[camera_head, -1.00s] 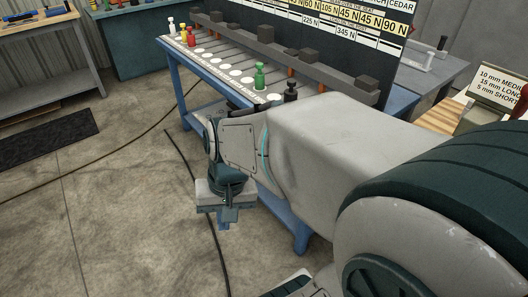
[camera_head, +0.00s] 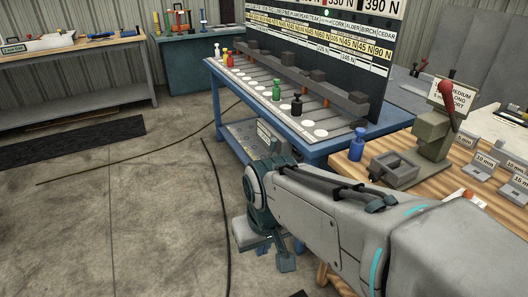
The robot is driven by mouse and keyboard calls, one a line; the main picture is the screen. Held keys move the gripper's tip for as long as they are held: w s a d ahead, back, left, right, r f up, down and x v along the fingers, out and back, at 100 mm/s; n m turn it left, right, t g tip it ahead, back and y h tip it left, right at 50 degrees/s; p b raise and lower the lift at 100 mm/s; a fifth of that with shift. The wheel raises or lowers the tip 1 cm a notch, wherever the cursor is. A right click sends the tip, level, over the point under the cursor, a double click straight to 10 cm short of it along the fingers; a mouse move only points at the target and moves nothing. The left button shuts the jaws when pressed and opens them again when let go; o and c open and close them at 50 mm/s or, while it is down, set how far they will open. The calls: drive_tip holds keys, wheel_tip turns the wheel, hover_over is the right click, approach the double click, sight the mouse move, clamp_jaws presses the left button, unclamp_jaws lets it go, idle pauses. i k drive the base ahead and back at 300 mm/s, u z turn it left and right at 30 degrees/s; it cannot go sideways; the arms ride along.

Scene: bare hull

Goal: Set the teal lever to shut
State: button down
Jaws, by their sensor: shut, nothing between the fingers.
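I cannot make out a teal lever in the camera view. My gripper (camera_head: 287,263) hangs at the end of my arm, pointing down, in front of the blue table and left of the wooden bench. Its dark fingers are together with nothing visible between them. It touches nothing that I can see. A lever with a red knob (camera_head: 446,92) stands on a grey-green press (camera_head: 428,138) on the bench, but it is not teal.
A teal cabinet (camera_head: 185,60) stands at the back. Floor at left is open, with cables.

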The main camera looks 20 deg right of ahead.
sight(273, 140)
drive_tip(key=u, duration=0.85)
drive_tip(key=i, duration=1)
drive_tip(key=z, duration=0.65)
drive_tip(key=i, duration=0.7)
drive_tip(key=z, duration=0.75)
